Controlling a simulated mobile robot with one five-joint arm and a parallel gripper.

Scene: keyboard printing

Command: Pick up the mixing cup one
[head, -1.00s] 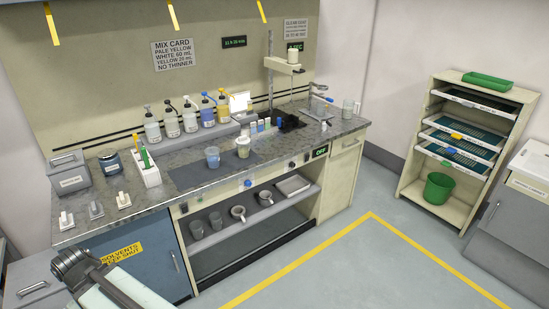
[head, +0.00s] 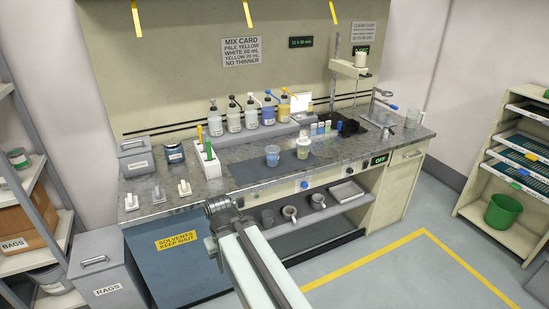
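A bluish, see-through cup (head: 272,156) stands upright on the dark mat (head: 243,172) on the counter. A second cup with pale contents and a light top (head: 303,147) stands just right of it. I cannot tell which of them is mixing cup one. My arm reaches up from the bottom of the head view, and its dark end with my gripper (head: 220,206) is in front of the counter's front edge, nearer to me than the cups and apart from them. The fingers are too small and dark to tell open from shut.
Grey cups (head: 289,213) stand on the shelf under the counter. Pump bottles (head: 233,118) line the back, with a white pen holder (head: 201,165) left of the mat. A rags bin (head: 105,270) stands front left.

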